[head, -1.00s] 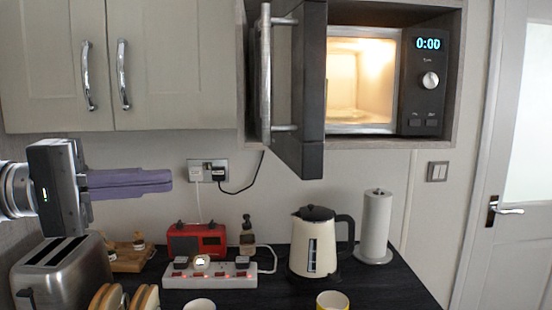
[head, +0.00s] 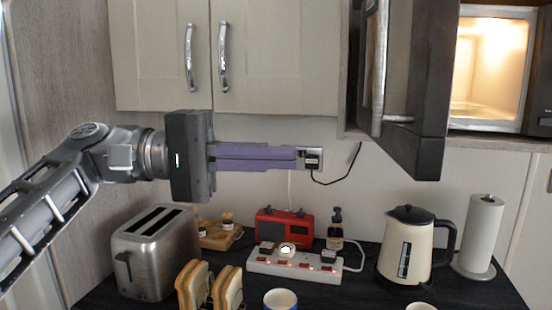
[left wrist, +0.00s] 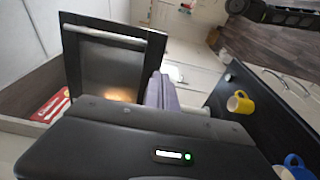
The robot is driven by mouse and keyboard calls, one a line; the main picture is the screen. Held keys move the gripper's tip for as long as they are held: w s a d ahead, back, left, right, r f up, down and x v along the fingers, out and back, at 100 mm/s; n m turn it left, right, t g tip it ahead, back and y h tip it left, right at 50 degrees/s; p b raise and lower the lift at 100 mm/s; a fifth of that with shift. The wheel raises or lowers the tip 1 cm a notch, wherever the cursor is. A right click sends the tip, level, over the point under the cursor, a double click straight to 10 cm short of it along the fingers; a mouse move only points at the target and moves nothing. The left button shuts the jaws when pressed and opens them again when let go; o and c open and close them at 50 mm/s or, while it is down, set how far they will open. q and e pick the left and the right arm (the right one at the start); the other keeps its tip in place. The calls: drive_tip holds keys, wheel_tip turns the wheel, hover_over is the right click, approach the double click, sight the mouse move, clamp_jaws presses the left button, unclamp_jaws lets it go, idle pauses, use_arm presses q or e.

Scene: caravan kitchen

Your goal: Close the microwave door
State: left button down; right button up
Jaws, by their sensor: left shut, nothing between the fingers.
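The microwave door (head: 420,95) stands wide open in the head view, swung out toward me with its long metal handle (head: 379,70) facing left. The lit microwave cavity (head: 490,65) shows to its right. My left gripper (head: 296,158) is shut and empty, pointing right, left of the door and a little below its handle, apart from it. In the left wrist view the door (left wrist: 110,65) shows beyond the purple fingers (left wrist: 160,92). My right gripper is not in view.
Wall cupboards (head: 165,60) hang above my left gripper. The counter below holds a toaster (head: 155,250), red radio (head: 285,227), power strip (head: 293,264), kettle (head: 405,250) and paper towel roll (head: 480,232). The wall between gripper and door is clear apart from a socket and cable.

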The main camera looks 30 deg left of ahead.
sight(399, 161)
use_arm(q)
drive_tip(key=p+x, duration=0.2)
drive_tip(key=x, duration=0.9)
drive_tip(key=shift+w+d, duration=0.15)
drive_tip(key=shift+d, duration=0.15)
drive_tip(key=shift+w+d+f, duration=0.1)
drive_tip(key=shift+w+d, duration=0.05)
drive_tip(key=shift+d, duration=0.1)
drive_tip(key=shift+d, duration=0.1)
